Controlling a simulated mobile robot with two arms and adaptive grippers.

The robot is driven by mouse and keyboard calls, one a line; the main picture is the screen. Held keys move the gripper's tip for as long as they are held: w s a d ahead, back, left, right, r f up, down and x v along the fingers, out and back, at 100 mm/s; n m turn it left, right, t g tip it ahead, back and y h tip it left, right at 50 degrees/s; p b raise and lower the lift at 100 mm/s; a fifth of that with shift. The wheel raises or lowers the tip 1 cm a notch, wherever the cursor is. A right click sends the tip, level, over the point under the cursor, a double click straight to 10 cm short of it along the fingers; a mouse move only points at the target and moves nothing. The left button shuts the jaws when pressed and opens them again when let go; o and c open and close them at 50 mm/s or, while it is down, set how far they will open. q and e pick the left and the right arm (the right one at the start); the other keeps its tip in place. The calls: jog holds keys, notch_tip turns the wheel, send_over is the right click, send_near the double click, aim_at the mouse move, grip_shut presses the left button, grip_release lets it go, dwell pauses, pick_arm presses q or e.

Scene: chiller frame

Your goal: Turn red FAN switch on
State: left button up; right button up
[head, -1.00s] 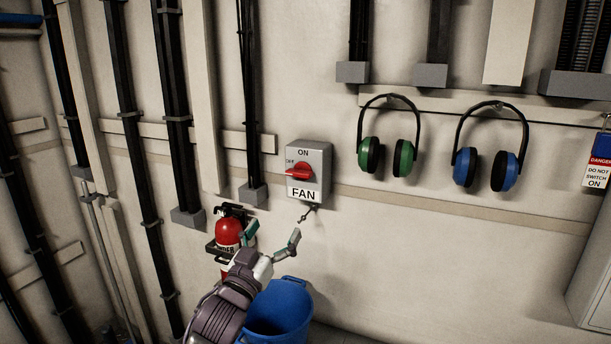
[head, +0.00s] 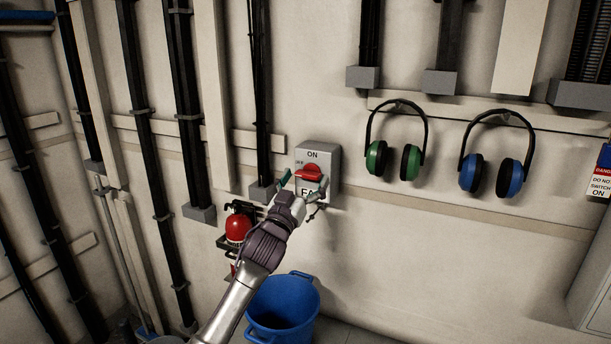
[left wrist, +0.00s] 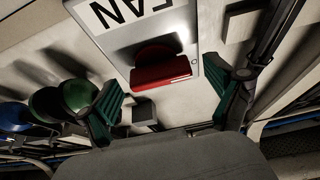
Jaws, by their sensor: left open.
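The grey FAN switch box (head: 328,156) is on the wall with a red rotary knob (head: 310,173). The knob's handle lies about level, towards the OFF mark. My left gripper (head: 303,185) is open in front of the box's lower part and partly hides the FAN label. In the left wrist view the box (left wrist: 185,22) appears upside down. The red knob (left wrist: 160,70) shows between the open green-padded fingers of my left gripper (left wrist: 163,88), with no visible contact. My right gripper is not in view.
A red extinguisher (head: 237,228) hangs left of my left arm, and a blue bucket (head: 300,300) stands below. Green earmuffs (head: 377,157) and blue earmuffs (head: 470,172) hang to the right. Black conduits (head: 180,90) run down the wall at left.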

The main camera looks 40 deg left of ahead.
pick_arm(q)
jog(key=c, duration=1.1)
jog(key=shift+c, duration=0.2)
